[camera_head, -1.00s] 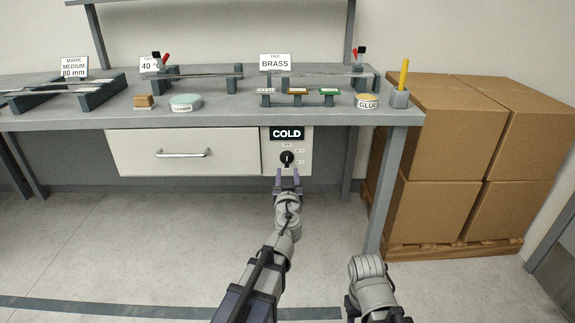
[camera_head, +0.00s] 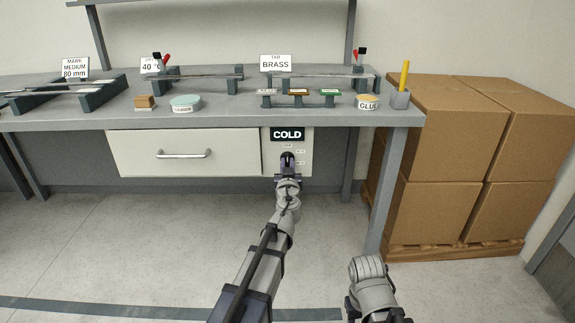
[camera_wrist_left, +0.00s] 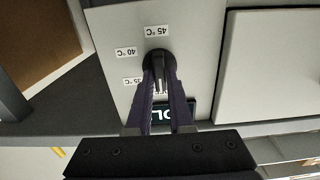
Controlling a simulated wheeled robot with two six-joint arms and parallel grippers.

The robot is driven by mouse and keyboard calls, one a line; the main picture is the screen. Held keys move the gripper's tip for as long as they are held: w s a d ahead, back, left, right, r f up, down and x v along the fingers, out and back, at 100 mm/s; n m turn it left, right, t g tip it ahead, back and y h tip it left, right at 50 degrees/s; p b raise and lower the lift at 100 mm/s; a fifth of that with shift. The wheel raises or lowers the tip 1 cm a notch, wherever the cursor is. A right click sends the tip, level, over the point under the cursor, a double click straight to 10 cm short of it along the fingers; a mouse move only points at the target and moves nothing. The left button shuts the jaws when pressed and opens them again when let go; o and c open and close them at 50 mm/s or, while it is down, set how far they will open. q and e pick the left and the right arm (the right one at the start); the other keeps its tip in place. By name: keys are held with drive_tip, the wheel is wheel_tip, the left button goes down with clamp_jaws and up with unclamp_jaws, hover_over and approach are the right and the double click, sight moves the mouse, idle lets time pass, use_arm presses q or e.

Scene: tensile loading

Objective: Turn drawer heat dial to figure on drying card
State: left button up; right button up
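The heat dial (camera_head: 287,156) is a black knob on the light panel right of the drawer front (camera_head: 180,153). In the left wrist view the dial (camera_wrist_left: 157,57) sits beside labels for 45, 40 and 35 °C. The display (camera_head: 287,134) above it reads COLD. A partly covered card on the bench (camera_head: 149,65) reads 40 °C. My left gripper (camera_head: 287,164) is at the dial, and its fingers (camera_wrist_left: 160,85) lie either side of the raised grip. Whether they press on it cannot be told.
The bench top (camera_head: 220,117) overhangs the panel. It carries fixtures, a BRASS card (camera_head: 275,63), a glue pot (camera_head: 368,102) and a yellow stick in a holder (camera_head: 401,98). Stacked cardboard boxes (camera_head: 430,150) stand right of the bench leg (camera_head: 385,190). The floor below is clear.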

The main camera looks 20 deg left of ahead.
use_arm(q)
clamp_jaws()
drive_tip(key=shift+m, duration=0.4)
drive_tip(key=m, duration=0.4)
drive_tip(key=shift+d+m, duration=0.1)
drive_tip(key=shift+m, duration=0.3)
drive_tip(key=m, duration=1.8)
drive_tip(key=shift+d+f+b, duration=0.15)
drive_tip(key=shift+f+b, duration=0.25)
